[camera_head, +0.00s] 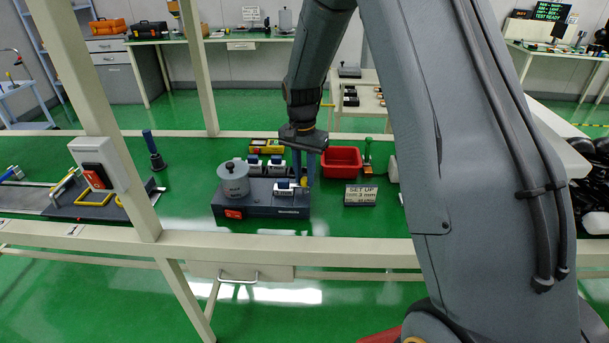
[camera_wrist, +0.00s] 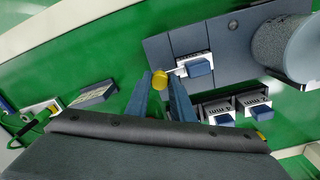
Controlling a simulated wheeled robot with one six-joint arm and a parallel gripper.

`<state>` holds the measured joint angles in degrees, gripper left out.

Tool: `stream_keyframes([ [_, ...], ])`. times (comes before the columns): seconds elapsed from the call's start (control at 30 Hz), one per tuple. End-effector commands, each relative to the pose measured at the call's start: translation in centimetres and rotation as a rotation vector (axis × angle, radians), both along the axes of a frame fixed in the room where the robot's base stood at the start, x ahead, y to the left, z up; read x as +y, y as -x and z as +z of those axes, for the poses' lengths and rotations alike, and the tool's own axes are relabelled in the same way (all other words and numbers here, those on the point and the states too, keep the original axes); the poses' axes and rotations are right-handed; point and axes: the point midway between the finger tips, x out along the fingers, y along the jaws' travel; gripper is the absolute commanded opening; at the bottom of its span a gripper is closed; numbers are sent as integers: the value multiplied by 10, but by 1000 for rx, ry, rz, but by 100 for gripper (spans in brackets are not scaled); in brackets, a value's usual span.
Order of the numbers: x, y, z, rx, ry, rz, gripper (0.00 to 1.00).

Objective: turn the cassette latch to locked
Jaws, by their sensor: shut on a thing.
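A dark grey device (camera_head: 262,207) stands on the green bench with a grey cylinder (camera_head: 234,180) on top. It also shows in the wrist view (camera_wrist: 160,46). A cassette (camera_wrist: 199,67) with a blue handle and white label sits at its edge; the head view shows it too (camera_head: 284,187). The latch's yellow knob (camera_wrist: 159,80) sits between the blue fingertips, beside the cassette, with a pale lever running toward the cassette. My gripper (camera_wrist: 161,87) is shut on this knob, at the device's right end in the head view (camera_head: 304,174). Exact finger contact is partly hidden.
Two spare cassettes (camera_head: 276,162) stand behind the device, close to my gripper.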

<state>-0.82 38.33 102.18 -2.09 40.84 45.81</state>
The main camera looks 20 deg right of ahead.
Motion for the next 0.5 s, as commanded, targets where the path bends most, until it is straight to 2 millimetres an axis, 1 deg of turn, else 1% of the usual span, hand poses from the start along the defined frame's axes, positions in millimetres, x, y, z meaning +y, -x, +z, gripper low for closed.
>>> stream_keyframes([
  [0.2,1,-1,1,-2,-1,-38,0],
  [0.5,1,-1,1,-2,-1,-44,0],
])
